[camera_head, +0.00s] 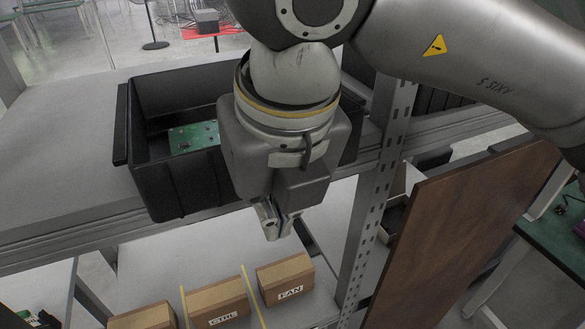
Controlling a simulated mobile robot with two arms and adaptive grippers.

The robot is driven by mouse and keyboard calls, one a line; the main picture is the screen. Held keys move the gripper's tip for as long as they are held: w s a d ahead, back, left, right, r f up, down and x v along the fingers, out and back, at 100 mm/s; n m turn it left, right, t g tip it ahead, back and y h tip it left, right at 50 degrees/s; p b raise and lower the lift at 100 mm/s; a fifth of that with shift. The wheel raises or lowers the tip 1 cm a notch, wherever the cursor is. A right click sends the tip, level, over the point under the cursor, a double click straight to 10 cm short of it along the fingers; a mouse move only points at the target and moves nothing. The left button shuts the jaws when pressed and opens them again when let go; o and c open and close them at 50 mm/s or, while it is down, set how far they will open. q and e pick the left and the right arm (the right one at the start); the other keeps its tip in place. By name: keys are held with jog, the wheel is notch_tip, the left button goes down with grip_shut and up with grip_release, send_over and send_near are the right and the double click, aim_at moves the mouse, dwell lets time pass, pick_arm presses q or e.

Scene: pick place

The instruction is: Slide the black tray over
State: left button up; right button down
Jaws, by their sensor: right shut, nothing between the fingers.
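The black tray (178,184) is a deep open bin on the grey upper shelf, left of the middle of the head view. A green circuit board (193,137) lies inside it. My right gripper (277,232) points down in front of the tray's right part, with its fingers shut and empty. The gripper's body and wrist hide much of the tray's right side, so I cannot tell whether they touch it. My left gripper is not in view.
The shelf (60,175) is bare left of the tray. A perforated metal post (366,210) stands to the right, with a brown panel (455,230) beyond it. Cardboard boxes labelled FAN (285,278) and CTRL (217,303) sit on the lower shelf.

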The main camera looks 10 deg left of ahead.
jog(key=shift+w+a+b, duration=0.35)
jog(key=shift+w+a, duration=0.15)
jog(key=shift+w, duration=0.25)
jog(key=shift+w+a+b, duration=0.3)
jog(key=shift+w+a, duration=0.2)
jog(key=shift+w, duration=0.2)
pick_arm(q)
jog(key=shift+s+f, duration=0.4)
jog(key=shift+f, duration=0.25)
pick_arm(e)
jog(key=shift+s+d, duration=0.1)
